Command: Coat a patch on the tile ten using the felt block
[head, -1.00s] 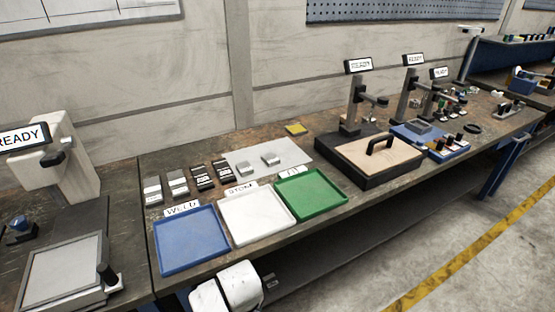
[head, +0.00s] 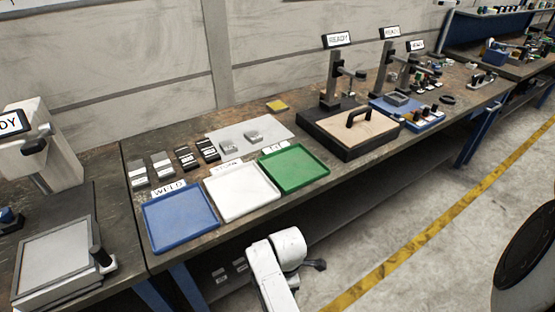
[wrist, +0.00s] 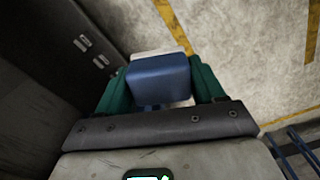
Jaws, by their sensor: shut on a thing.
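In the wrist view, my gripper (wrist: 160,68) has its green fingers closed on the sides of a blue block with a pale layer at its far end, which looks like the felt block (wrist: 160,80). It is held over the floor, beside the dark bench side. In the head view, my white arm shows in front of the bench, and the felt block cannot be made out. Small grey and dark pieces (head: 186,158) stand in a row behind the trays. Their markings are too small to read, so I cannot tell which thing is tile ten.
Blue (head: 180,222), white (head: 243,196) and green (head: 294,168) trays line the bench's front edge. A black-framed board with a handle (head: 350,130) stands further right. A grey-topped device (head: 54,262) is at left. The floor with a yellow stripe (head: 430,235) is clear.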

